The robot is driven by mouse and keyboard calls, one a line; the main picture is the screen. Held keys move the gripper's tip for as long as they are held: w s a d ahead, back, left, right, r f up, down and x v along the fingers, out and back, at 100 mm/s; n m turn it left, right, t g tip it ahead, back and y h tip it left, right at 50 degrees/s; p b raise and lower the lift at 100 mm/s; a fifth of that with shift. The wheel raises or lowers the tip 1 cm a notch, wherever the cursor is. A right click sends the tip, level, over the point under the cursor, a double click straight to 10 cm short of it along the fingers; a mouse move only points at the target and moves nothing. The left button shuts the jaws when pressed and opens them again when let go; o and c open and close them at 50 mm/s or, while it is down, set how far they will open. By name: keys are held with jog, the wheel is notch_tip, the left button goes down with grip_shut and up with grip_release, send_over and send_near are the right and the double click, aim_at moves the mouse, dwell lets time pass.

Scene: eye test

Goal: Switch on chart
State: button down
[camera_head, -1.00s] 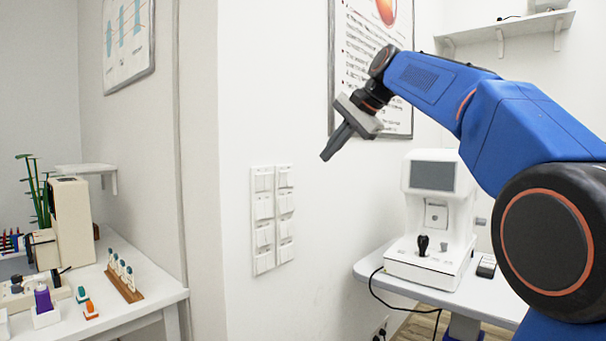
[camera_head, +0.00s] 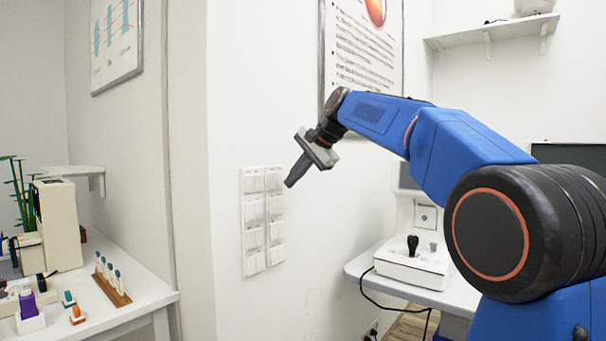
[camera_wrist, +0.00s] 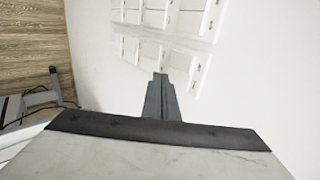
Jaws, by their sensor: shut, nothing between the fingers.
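A white wall panel (camera_head: 263,221) with two columns of rocker switches is fixed to the white wall in the head view. The switch panel also shows at the top of the wrist view (camera_wrist: 172,48), where its small labels are too blurred to read. My gripper (camera_head: 289,184) is shut and empty. In the head view its tip appears at the right edge of the panel, near the upper switches. In the wrist view the shut fingers (camera_wrist: 160,80) point toward the panel, with their tip overlapping its lower part. I cannot tell whether they touch it.
A white machine with a joystick (camera_head: 413,262) stands on a table at the right, its cable hanging down. A left table (camera_head: 150,299) holds bottles and a rack. Posters hang on the walls (camera_head: 117,40) and (camera_head: 362,45). A wall shelf (camera_head: 495,32) is at the upper right.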

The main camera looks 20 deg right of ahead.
jog(key=shift+w+a, duration=0.45)
jog(key=shift+w, duration=0.1)
jog(key=shift+w+a+f, duration=0.15)
jog(key=shift+r, duration=0.95)
jog(key=shift+f, duration=0.1)
